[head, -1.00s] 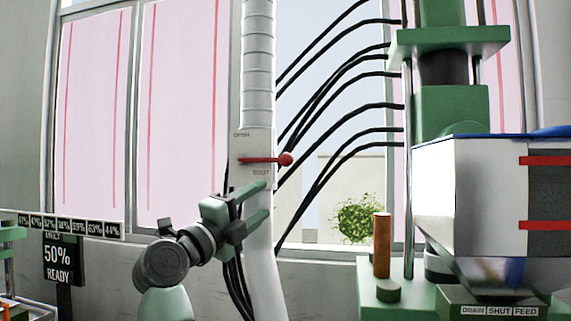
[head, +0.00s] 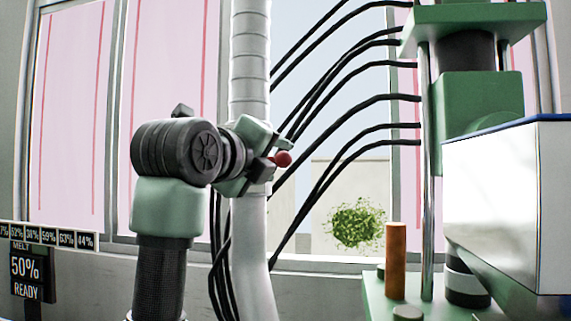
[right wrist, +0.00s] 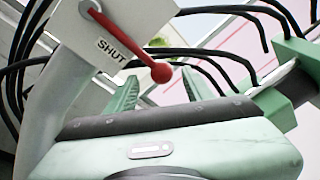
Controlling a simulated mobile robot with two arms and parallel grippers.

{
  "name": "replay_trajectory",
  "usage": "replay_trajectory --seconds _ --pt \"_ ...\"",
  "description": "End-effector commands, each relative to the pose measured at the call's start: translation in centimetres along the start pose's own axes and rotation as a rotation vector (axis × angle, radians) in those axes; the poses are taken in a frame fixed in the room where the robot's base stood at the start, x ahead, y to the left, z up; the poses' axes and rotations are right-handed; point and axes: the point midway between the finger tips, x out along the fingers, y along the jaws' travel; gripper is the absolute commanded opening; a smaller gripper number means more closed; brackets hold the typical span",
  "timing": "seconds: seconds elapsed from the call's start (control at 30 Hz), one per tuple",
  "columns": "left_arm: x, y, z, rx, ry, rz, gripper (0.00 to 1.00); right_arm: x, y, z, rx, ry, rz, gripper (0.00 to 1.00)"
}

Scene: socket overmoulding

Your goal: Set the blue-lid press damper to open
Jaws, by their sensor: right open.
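The damper's red lever with its ball knob (head: 283,158) sticks out to the right from the pale vertical duct (head: 250,90). In the right wrist view the red lever (right wrist: 125,45) shows beside a SHUT label (right wrist: 111,48). My right gripper (head: 269,157) is open at the lever, its fingers pointing at the knob. In the wrist view one green finger (right wrist: 125,96) shows to each side of the knob; contact cannot be told. The gripper hides the damper plate and most of the lever in the head view. My left gripper is not in view.
The green press (head: 480,110) with a blue-lidded white hopper (head: 500,200) stands at the right. Black hoses (head: 350,105) run from behind the duct to the press. An orange cylinder (head: 396,260) stands on the press base. A sign reading 50% READY (head: 26,270) is at lower left.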

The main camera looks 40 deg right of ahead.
Motion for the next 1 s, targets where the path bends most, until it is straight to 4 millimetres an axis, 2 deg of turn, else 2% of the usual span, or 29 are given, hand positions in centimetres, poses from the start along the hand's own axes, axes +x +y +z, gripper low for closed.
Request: replay_trajectory --seconds 0.17,0.4,0.5,0.67,0.9,0.93,1.0 --pt "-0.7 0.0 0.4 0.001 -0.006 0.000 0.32 1.6 -0.2 0.0 0.003 0.001 0.007 0.52" --pt "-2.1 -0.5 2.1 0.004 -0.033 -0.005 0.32 5.5 -0.3 0.0 0.003 0.003 0.005 0.52" --pt "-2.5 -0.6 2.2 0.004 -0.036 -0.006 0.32 6.7 -0.2 0.0 0.002 0.000 0.005 0.52" --pt "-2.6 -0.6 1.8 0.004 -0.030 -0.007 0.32 7.6 0.0 0.0 0.003 0.000 0.006 0.52" --pt "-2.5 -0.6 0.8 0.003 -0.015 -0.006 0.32 7.7 0.0 0.0 0.004 -0.001 0.006 0.52" --pt "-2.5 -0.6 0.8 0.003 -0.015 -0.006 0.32 7.7 0.0 0.0 0.004 -0.001 0.006 0.46" --pt "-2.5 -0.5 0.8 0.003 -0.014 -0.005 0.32 7.7 0.0 0.0 0.004 -0.001 0.006 0.27"
